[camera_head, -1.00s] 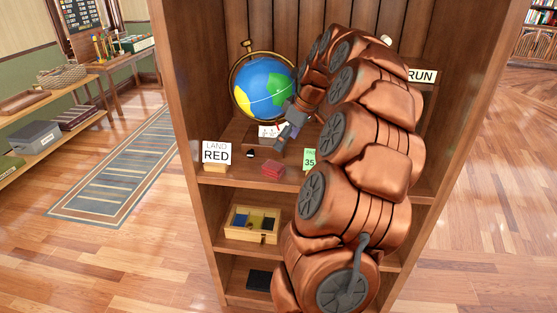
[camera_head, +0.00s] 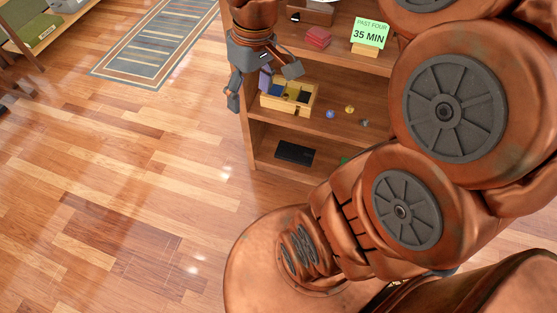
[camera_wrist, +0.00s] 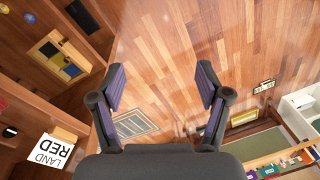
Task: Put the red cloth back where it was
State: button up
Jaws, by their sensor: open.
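A small red folded item (camera_head: 318,37), which looks like the red cloth, lies on the upper shelf (camera_head: 345,58) of the wooden bookcase. It is left of the green "PAST FOUR 35 MIN" sign. My gripper (camera_head: 262,82) hangs at the bookcase's left front edge, below and left of the red item and apart from it. In the wrist view my gripper (camera_wrist: 160,85) is open and empty, its purple-padded fingers pointing at the floor. A bit of red (camera_wrist: 2,104) shows at that view's left edge; I cannot tell if it is the cloth.
A dark flat object (camera_head: 295,152) lies on the shelf below. A "LAND RED" card (camera_wrist: 51,155) shows in the wrist view. The floor (camera_head: 130,190) left of the bookcase is clear.

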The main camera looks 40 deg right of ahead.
jog(key=s+a+f+m+g, duration=0.1)
jog(key=s+a+f, duration=0.1)
jog(key=s, duration=0.5)
jog(key=s+a+f+m+g+h, duration=0.1)
jog(key=s+a+f, duration=0.1)
jog(key=s, duration=0.5)
jog(key=shift+s+a+f+h, duration=0.15)
jog(key=shift+s+f+h, duration=0.2)
jog(key=shift+f, duration=0.3)
notch_tip(320, 180, up, 7)
jog(key=p, duration=0.7)
jog(key=shift+r, duration=0.1)
